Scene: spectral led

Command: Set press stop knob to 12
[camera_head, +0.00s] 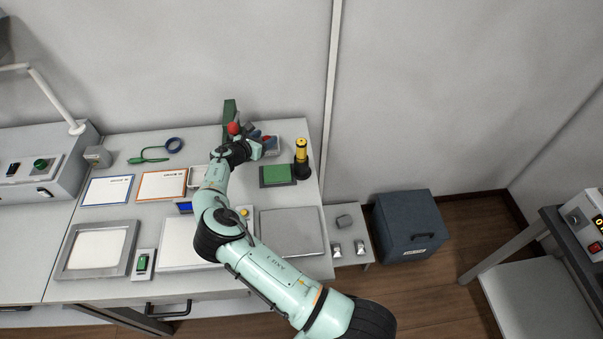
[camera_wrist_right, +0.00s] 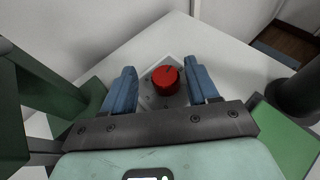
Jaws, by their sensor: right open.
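The red round knob (camera_wrist_right: 165,78) sits on a small light grey box (camera_wrist_right: 150,98) in the right wrist view, with a dark pointer mark on its top. I cannot read any scale around it. My right gripper (camera_wrist_right: 163,72) is open, with one blue finger on each side of the knob and a visible gap to each. In the head view, the right gripper (camera_head: 263,137) is over the grey box (camera_head: 292,128) at the table's back, partly covering the knob. My left gripper is out of view.
A dark green press frame (camera_head: 229,109) with a red ball (camera_head: 234,128) stands just left of the gripper. A green pad (camera_head: 276,173) and a yellow-black beacon (camera_head: 301,151) are close by to the right. Frames and cards cover the table's left.

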